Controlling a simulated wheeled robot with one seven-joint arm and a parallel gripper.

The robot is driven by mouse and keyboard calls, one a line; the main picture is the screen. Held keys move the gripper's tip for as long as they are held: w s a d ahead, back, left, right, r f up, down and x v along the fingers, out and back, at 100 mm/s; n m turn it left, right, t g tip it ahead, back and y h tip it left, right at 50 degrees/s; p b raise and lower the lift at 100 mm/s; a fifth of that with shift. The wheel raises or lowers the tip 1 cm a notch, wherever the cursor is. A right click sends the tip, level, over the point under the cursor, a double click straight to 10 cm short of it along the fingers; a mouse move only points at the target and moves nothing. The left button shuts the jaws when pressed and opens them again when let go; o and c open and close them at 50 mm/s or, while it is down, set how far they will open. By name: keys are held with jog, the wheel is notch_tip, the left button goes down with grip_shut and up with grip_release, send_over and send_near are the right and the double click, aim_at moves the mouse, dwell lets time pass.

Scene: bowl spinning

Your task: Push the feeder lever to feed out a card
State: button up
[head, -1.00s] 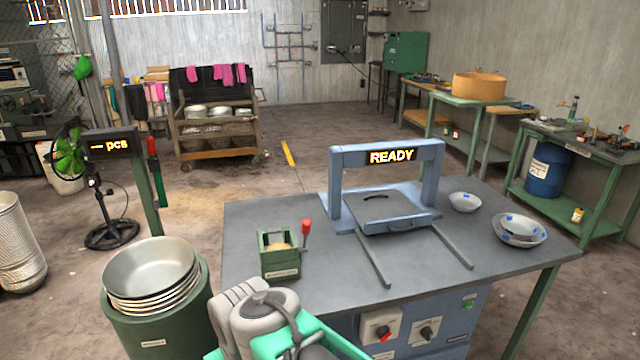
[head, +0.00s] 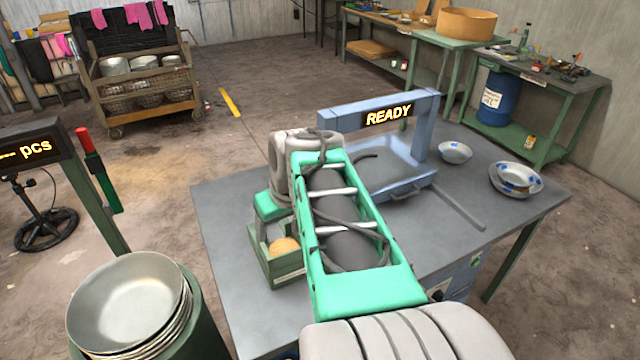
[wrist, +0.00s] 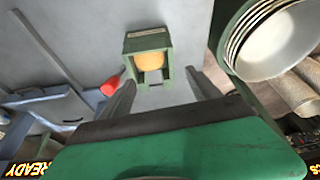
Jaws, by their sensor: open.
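The feeder is a green box with a round tan-orange piece in it. In the head view the feeder (head: 287,270) stands at the table's left side, partly covered by my arm, and its lever is hidden. In the wrist view the feeder (wrist: 148,41) lies ahead of my gripper (wrist: 160,78), and the lever's red knob (wrist: 111,86) shows just left of the left finger. I cannot tell whether finger and lever touch. My gripper is open, with nothing between its fingers. No card shows.
The grey table (head: 225,215) also holds a blue frame with a lit READY sign (head: 388,115) right of my arm. A small bowl (head: 455,152) and patched bowls (head: 516,181) sit farther right. A drum with stacked metal bowls (head: 127,300) stands at the left.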

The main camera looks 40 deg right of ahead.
jog(key=o, duration=0.4)
jog(key=shift+m+h, duration=0.3)
jog(key=shift+m, duration=0.3)
jog(key=d+r, duration=0.1)
jog(key=d, duration=0.2)
jog(key=s+d+r, duration=0.1)
jog(key=d, duration=0.3)
jog(key=s+d+r, duration=0.1)
jog(key=d, duration=0.2)
jog(key=shift+d+p, duration=0.35)
jog(key=shift+d, duration=0.05)
jog(key=shift+o, duration=0.9)
jog(key=shift+f+b, duration=0.3)
jog(key=shift+f, duration=0.1)
jog(key=b+x, duration=0.2)
jog(key=x, duration=0.1)
jog(key=b+x, duration=0.2)
jog(key=x, duration=0.2)
jog(key=b+x, duration=0.2)
jog(key=x, duration=0.2)
jog(key=shift+w+b, duration=0.35)
jog(key=shift+b, duration=0.05)
grip_shut()
jog(key=shift+r, duration=0.1)
